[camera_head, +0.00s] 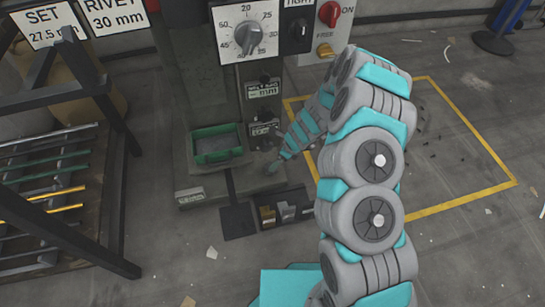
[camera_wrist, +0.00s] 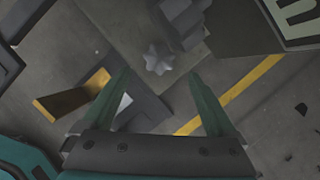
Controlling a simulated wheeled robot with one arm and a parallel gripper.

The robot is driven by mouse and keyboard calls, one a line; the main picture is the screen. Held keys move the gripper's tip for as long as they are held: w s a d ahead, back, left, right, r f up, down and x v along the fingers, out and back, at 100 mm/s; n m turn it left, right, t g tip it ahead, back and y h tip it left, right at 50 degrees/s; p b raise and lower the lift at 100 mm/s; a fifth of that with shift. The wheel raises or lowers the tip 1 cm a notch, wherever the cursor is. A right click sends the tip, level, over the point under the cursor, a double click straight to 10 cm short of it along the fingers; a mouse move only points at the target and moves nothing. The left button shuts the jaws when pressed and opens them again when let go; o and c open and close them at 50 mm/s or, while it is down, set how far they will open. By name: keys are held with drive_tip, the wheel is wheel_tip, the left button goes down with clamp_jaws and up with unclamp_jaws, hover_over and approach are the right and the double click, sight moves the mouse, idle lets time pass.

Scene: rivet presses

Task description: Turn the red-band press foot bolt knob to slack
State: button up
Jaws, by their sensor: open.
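The press (camera_head: 205,120) stands ahead of me in the head view, with a large dial (camera_head: 247,36) on its upper face. A grey star-shaped knob (camera_wrist: 158,61) shows in the wrist view, just beyond and between my fingertips. My gripper (camera_wrist: 162,92) is open with its two green fingers spread, one on each side of the line to the knob, and no contact is visible. In the head view my gripper (camera_head: 273,167) is small and low by the press base, and I cannot make out the star knob there.
A green bin (camera_head: 217,155) sits on the press base. A dark rack (camera_head: 110,105) of rods stands left. The yellow-outlined floor (camera_head: 440,150) right is largely clear.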

drive_tip(key=shift+b+x, duration=0.55)
drive_tip(key=shift+x, duration=3.2)
drive_tip(key=shift+r, duration=0.1)
drive_tip(key=shift+c, duration=0.3)
drive_tip(key=shift+s, duration=0.1)
drive_tip(key=c, duration=1.3)
